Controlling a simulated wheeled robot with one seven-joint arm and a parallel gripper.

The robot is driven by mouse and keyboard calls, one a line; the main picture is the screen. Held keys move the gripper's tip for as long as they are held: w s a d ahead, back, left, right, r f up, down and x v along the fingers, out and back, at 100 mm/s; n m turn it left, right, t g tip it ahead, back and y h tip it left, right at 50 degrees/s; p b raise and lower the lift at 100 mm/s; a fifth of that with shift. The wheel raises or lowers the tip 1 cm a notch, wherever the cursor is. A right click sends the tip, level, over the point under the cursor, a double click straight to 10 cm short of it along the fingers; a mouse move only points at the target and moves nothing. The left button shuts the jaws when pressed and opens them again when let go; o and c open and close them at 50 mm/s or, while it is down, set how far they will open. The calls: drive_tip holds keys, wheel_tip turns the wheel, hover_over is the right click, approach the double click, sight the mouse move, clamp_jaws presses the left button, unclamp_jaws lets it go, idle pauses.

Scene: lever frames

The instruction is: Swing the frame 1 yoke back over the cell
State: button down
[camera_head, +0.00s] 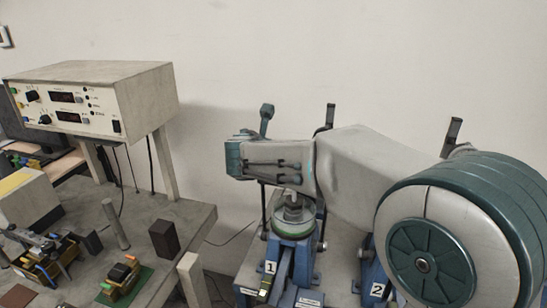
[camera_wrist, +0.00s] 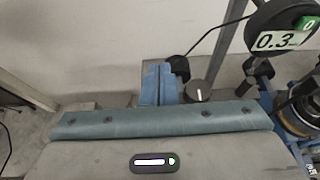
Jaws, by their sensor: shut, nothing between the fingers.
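Frame 1 (camera_head: 285,262) is a blue stand bearing the label "1" in the head view. A round green-rimmed part with a grey post (camera_head: 292,220) sits on it, below my wrist. I cannot tell for sure which part is the cell or where the yoke lies. A dark upright handle (camera_head: 267,113) shows just behind my wrist. In the wrist view my gripper (camera_wrist: 158,70) has its two blue fingers together, with nothing held. A rounded black end (camera_wrist: 178,68) is close beside the fingertips; contact is unclear. My arm hides the fingers in the head view.
Frame 2 (camera_head: 376,290) stands to the right, partly behind my arm. Two more dark handles (camera_head: 330,117) rise behind the arm. A display reading 0.3 (camera_wrist: 275,41) is at the upper right of the wrist view. A bench with an instrument box (camera_head: 140,95) stands left.

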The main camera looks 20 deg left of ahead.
drive_tip(key=d+f+m+y+b, duration=0.25)
drive_tip(key=d+m+b, duration=0.4)
drive_tip(key=d, duration=0.75)
drive_tip(key=s+d+f+m+y+b, duration=0.25)
drive_tip(key=s+d+y+b, duration=0.45)
drive_tip(key=s+y+b, duration=0.35)
drive_tip(key=w+d+p+x, duration=0.1)
drive_tip(key=p+x, duration=0.3)
drive_tip(key=x, duration=0.8)
drive_tip(key=shift+w+d+f+g, duration=0.25)
drive_tip(key=shift+f+g, duration=0.15)
drive_tip(key=shift+f, duration=0.2)
